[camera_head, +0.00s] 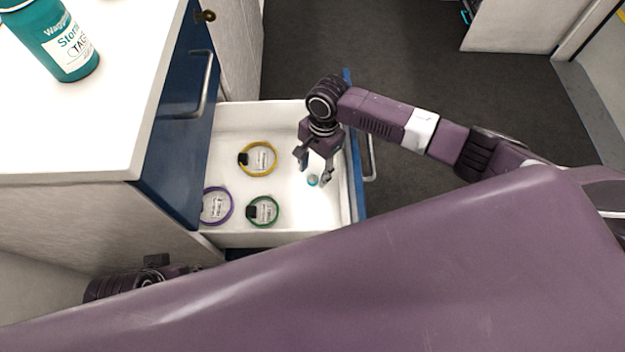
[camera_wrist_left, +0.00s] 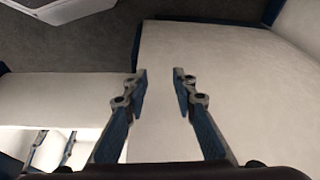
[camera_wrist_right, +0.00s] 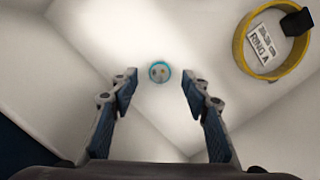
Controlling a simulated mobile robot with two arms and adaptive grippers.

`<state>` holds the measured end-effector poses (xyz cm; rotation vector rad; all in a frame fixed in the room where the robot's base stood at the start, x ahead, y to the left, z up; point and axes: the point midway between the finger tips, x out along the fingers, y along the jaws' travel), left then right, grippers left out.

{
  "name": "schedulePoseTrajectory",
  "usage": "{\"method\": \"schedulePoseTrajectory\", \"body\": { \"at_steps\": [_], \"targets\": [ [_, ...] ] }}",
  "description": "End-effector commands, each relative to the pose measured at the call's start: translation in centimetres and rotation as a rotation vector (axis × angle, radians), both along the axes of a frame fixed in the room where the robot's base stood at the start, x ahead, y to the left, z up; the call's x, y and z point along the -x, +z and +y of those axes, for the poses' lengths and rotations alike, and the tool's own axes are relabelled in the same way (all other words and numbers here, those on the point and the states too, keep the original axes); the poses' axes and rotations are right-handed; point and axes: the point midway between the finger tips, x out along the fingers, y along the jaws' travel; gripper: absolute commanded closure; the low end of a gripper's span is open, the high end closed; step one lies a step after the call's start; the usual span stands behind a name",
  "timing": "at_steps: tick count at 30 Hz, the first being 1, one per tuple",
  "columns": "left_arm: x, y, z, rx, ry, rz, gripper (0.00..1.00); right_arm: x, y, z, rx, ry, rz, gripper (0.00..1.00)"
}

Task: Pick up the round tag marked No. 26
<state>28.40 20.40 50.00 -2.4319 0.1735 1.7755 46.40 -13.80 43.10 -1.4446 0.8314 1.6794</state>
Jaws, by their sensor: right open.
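A small round tag with a teal rim (camera_head: 312,181) lies on the white floor of the open drawer (camera_head: 284,222), toward its front. In the right wrist view the tag (camera_wrist_right: 159,72) shows a pale face, and its number is too small to read. My right gripper (camera_head: 314,167) is open above the drawer floor, pointing down. In the right wrist view the tag appears between and just beyond its fingertips (camera_wrist_right: 158,90), not held. My left gripper (camera_wrist_left: 160,78) is open and empty in the left wrist view; in the head view it is mostly hidden.
A yellow ring (camera_head: 258,145) labelled Ring A, a purple ring (camera_head: 230,207) and a green ring (camera_head: 277,210) lie in the drawer, left of the tag. The drawer's walls surround the gripper. A teal bottle (camera_head: 45,35) stands on the white counter (camera_head: 120,110).

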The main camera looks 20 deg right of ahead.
Motion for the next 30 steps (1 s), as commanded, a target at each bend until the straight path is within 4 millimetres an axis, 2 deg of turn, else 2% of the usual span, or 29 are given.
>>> {"method": "schedulePoseTrajectory", "body": {
  "at_steps": [1, 3, 12, 21, 30],
  "targets": [
    [0.10, -0.31, 0.03, 0.000, 0.000, -0.001, 0.75, 0.13, -1.14, 0.11, 0.001, 0.000, 0.002, 0.57],
    [0.22, -0.08, 0.05, -0.001, 0.000, -0.002, 0.75, 0.16, -1.65, 0.19, 0.000, 0.000, 0.000, 0.57],
    [0.27, 0.22, 0.07, 0.000, 0.001, -0.003, 0.75, 0.18, -1.88, 0.23, 0.001, 0.000, -0.001, 0.57],
    [0.27, 0.21, 0.07, 0.000, 0.000, -0.003, 0.75, 0.19, -1.87, 0.24, 0.000, 0.000, 0.000, 0.89],
    [0.27, 0.23, 0.06, 0.000, 0.001, -0.004, 0.75, 0.18, -1.80, 0.25, 0.000, 0.000, 0.000, 0.90]
  ]
}}
